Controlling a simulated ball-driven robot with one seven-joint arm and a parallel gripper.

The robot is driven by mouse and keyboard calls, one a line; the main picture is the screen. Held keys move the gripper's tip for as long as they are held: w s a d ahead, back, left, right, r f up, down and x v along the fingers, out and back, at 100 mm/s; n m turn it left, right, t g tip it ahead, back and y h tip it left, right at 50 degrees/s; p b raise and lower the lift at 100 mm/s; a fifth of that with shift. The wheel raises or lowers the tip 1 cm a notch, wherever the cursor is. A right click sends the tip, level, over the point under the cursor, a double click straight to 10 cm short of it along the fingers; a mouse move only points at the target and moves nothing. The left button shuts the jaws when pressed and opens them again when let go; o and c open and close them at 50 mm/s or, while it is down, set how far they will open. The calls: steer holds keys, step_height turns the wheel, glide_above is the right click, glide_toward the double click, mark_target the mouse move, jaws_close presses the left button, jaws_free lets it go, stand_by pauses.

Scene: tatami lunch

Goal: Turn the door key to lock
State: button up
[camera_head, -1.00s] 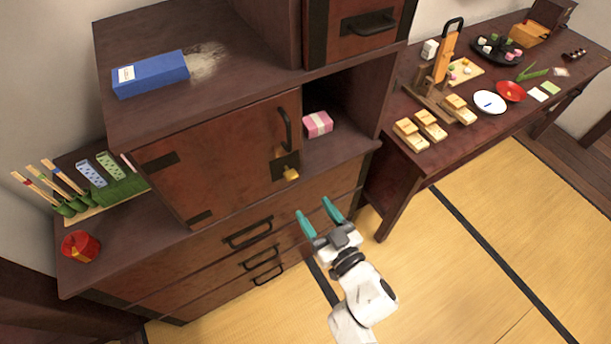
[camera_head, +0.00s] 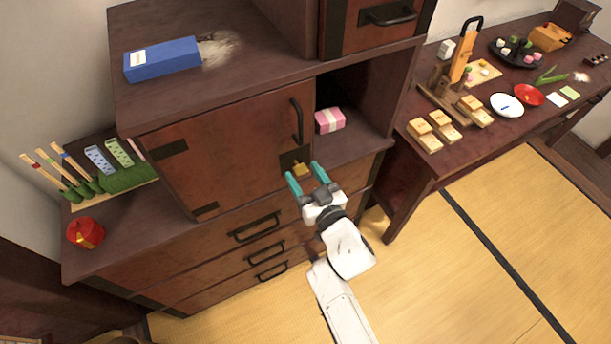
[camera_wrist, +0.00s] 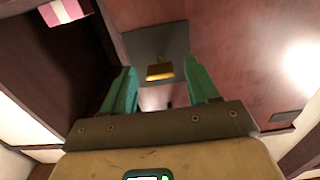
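The brass door key (camera_head: 301,170) sticks out of a dark lock plate (camera_head: 290,158) on the red-brown cabinet door (camera_head: 225,145). The door looks closed. My gripper (camera_head: 306,175) is open, its teal fingers pointing at the lock, with the key near the gap between the fingertips. In the wrist view the key (camera_wrist: 159,71) lies beyond and between the two open fingers (camera_wrist: 160,85). I see no contact between fingers and key. The key's bow looks wide and flat in the wrist view. The keyhole behind it is hidden.
A black door handle (camera_head: 297,120) is above the lock. An open niche right of the door holds a pink box (camera_head: 329,120). Drawers with black handles (camera_head: 256,227) lie below. A low table (camera_head: 460,152) with food and dishes stands at right. Tatami floor (camera_head: 430,270) is clear.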

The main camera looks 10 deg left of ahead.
steer(key=c, duration=1)
steer(key=shift+n, duration=0.3)
steer(key=shift+n+b, duration=2.3)
steer(key=shift+n, duration=6.3)
steer(key=o, duration=1)
